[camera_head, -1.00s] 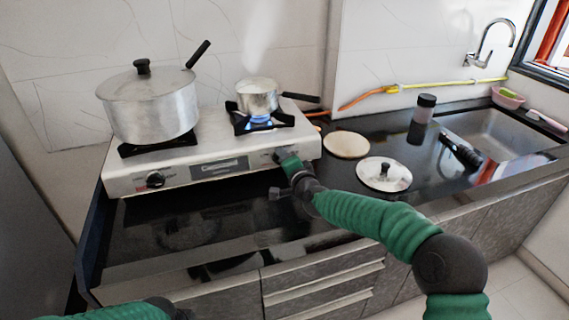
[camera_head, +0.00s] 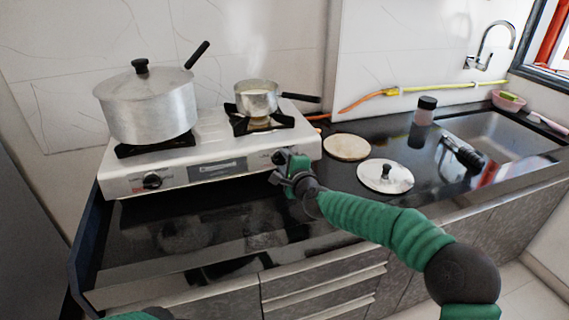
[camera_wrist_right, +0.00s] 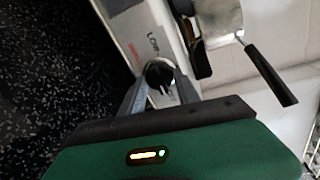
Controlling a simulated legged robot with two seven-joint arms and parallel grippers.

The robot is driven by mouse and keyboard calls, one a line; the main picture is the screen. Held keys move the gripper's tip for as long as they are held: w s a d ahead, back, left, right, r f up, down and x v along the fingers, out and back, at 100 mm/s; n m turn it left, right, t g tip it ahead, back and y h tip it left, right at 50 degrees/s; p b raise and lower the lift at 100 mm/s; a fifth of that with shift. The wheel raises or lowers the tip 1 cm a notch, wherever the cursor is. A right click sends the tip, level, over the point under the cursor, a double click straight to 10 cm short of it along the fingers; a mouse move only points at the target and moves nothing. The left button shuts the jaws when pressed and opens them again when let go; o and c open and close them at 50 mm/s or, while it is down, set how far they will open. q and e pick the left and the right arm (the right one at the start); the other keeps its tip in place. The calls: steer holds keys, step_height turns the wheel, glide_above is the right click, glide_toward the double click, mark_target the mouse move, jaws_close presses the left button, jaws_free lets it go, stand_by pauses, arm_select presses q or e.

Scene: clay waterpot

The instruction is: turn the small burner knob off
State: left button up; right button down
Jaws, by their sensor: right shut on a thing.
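The small burner knob (camera_wrist_right: 158,74) is a dark round knob on the stove's front panel, at the right end. My right gripper (camera_head: 285,167) is at this knob, and in the right wrist view its two fingers (camera_wrist_right: 160,90) are closed on the knob's sides. In the head view the gripper partly covers the knob. The small pot (camera_head: 257,98) stands on the small burner (camera_head: 243,125), and no blue flame shows under it. Only a bit of my left arm shows at the bottom edge; its gripper is not visible.
A large lidded pot (camera_head: 152,105) stands on the left burner of the white stove (camera_head: 120,183). The left knob (camera_head: 152,181) is free. A wooden disc (camera_head: 346,147), a pot lid (camera_head: 385,176) and a jar (camera_head: 425,111) are on the dark counter to the right.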

steer(key=shift+s+a+f, duration=0.1)
steer(key=shift+a+f, duration=0.05)
steer(key=shift+f, duration=0.25)
steer(key=c, duration=1.2)
jaws_free()
steer(key=o, duration=0.3)
steer(key=shift+r, duration=0.1)
steer(key=shift+r, duration=0.1)
steer(key=shift+r, duration=0.1)
steer(key=p+v, duration=0.1)
steer(key=v, duration=1.5)
steer(key=shift+s+d, duration=0.25)
steer(key=shift+s, duration=0.05)
